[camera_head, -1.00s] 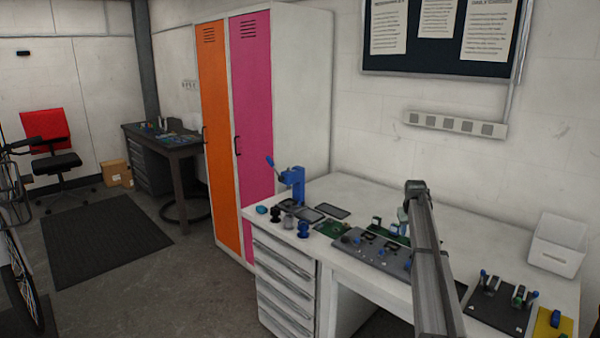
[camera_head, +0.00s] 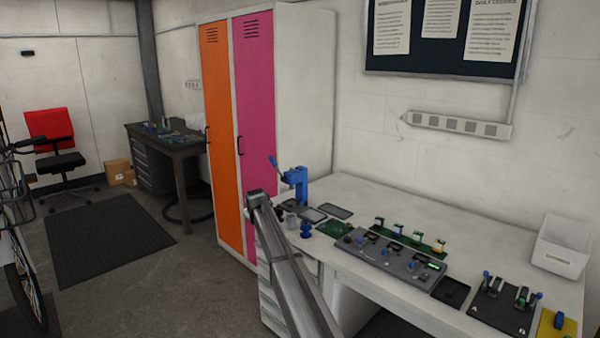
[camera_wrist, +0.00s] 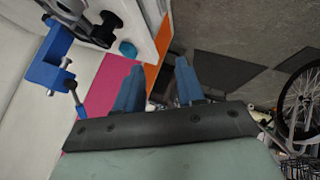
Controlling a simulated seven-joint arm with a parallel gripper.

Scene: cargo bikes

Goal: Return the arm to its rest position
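My arm (camera_head: 290,268) reaches up from the bottom of the head view, with its far end in front of the workbench's left corner. The gripper itself cannot be made out in that view. In the wrist view my gripper (camera_wrist: 158,82) shows two blue fingers spread apart, with nothing held between them. Beyond the fingers are the floor and the orange and pink lockers, seen tilted. A blue press (camera_wrist: 52,62) stands on the bench to the left of the fingers, apart from them; it also shows in the head view (camera_head: 297,183).
The white workbench (camera_head: 400,205) holds a grey test panel (camera_head: 388,258), a black tool board (camera_head: 502,304) and a white bin (camera_head: 560,246). Lockers (camera_head: 254,110) stand beyond its left end. A bike wheel (camera_wrist: 300,100) is right in the wrist view. Open floor lies left of the bench.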

